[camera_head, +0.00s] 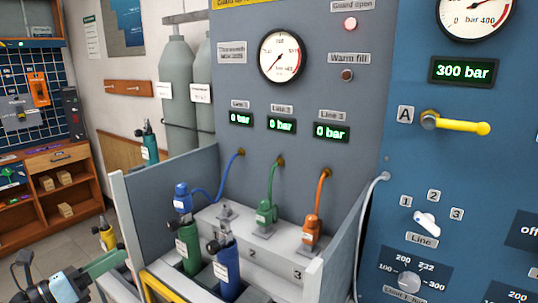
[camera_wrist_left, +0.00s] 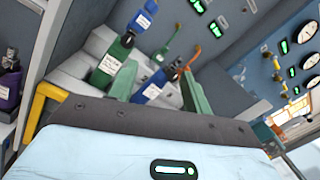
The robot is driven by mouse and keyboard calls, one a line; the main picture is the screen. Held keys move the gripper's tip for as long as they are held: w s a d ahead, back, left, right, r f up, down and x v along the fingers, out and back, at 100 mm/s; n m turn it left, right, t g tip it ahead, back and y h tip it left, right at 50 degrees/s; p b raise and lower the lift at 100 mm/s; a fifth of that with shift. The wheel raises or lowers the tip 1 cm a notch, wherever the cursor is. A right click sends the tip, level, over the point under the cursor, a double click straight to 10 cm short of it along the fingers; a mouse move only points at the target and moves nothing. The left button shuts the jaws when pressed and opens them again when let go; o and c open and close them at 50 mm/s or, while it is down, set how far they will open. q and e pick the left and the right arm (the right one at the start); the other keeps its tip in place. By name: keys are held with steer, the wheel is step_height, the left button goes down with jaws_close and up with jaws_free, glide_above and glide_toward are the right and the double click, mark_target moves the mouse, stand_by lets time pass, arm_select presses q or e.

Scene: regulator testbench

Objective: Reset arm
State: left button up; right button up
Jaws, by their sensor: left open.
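My left gripper (camera_head: 108,264) is at the lower left of the head view, outside the left wall of the test bay. In the left wrist view its two green fingers (camera_wrist_left: 158,88) are apart with nothing gripped between them. Beyond them are a green cylinder (camera_wrist_left: 108,65) and a dark blue cylinder (camera_wrist_left: 153,86). The head view also shows the green cylinder (camera_head: 188,247) and the dark blue cylinder (camera_head: 227,266) standing at the bay's front. My right gripper is not in view.
Blue (camera_head: 182,198), green (camera_head: 266,212) and orange (camera_head: 311,230) connectors with hoses sit in the bay. A grey side wall (camera_head: 170,190) and yellow rail (camera_head: 160,287) are close to my left gripper. The right panel has a yellow lever (camera_head: 462,126) and reads 300 bar.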

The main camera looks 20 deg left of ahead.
arm_select(q)
steer(key=s+d+f+n+g+y+p, duration=0.1)
steer(key=s+d+f+n+y+p, duration=0.1)
steer(key=s+d+f+n, duration=0.4)
steer(key=s+d+f+n+g+y+p, duration=0.1)
steer(key=s+f+n+y, duration=0.1)
steer(key=f+n, duration=0.7)
steer(key=s+d+f+n+g+y+p, duration=0.1)
steer(key=s+d+f+n+y+p, duration=0.1)
steer(key=s+d+f+n, duration=0.5)
steer(key=s+d+f+n+g+h+p, duration=0.1)
steer(key=s+d+f+n+g, duration=0.5)
steer(key=s+d+f+n, duration=0.2)
steer(key=s+d+n, duration=0.2)
steer(key=s, duration=0.1)
steer(key=shift+s+d+f+h+p, duration=0.2)
steer(key=shift+s+f+h+p, duration=0.1)
steer(key=shift+f, duration=0.05)
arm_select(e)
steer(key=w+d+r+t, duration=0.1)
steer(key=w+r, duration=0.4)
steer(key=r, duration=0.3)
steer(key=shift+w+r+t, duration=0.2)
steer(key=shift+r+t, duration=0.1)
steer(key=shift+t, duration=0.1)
